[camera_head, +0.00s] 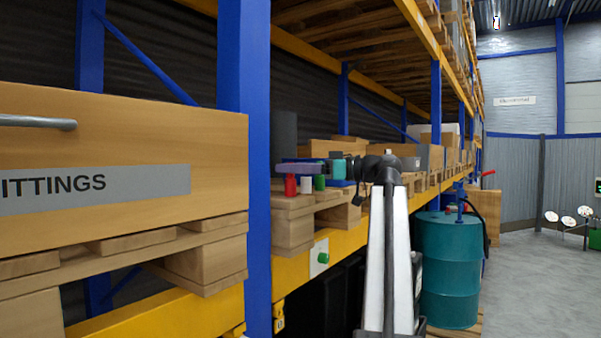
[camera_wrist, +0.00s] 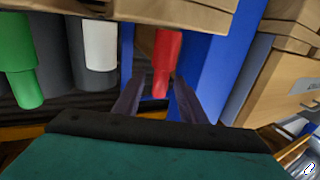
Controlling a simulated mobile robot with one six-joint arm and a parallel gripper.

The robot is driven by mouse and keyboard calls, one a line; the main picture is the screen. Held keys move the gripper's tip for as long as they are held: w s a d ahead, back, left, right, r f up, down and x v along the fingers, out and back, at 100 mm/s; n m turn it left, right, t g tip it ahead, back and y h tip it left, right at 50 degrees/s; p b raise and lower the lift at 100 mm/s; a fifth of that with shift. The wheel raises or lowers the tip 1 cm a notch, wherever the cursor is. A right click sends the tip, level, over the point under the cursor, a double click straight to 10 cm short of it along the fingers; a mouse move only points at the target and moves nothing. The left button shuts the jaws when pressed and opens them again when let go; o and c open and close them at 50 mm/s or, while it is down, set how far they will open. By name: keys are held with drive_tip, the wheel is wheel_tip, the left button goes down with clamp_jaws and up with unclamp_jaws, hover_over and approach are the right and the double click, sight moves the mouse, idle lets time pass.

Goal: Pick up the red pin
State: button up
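The red pin (camera_head: 291,185) stands upright on a wooden pallet on the rack, leftmost of three pins. In the wrist view, where the pins appear upside down, the red pin (camera_wrist: 166,55) shows its narrow end between my gripper's fingertips (camera_wrist: 157,86). The fingers are apart and nothing is held. In the head view my gripper (camera_head: 286,168) points left at the height of the pin tops. I cannot tell whether a finger touches the red pin. A white pin (camera_head: 305,184) and a green pin (camera_head: 320,183) stand to its right; the wrist view shows the white pin (camera_wrist: 100,45) and green pin (camera_wrist: 20,60).
A blue rack post (camera_head: 257,150) stands close left of the pins. Left of it is a wooden FITTINGS crate (camera_head: 120,215). A dark grey cylinder (camera_head: 284,132) stands behind the pins. A teal drum (camera_head: 449,270) is at right.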

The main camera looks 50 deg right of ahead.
drive_tip(key=shift+p+x, duration=0.5)
drive_tip(key=shift+x, duration=1.45)
drive_tip(key=shift+a, duration=0.1)
clamp_jaws()
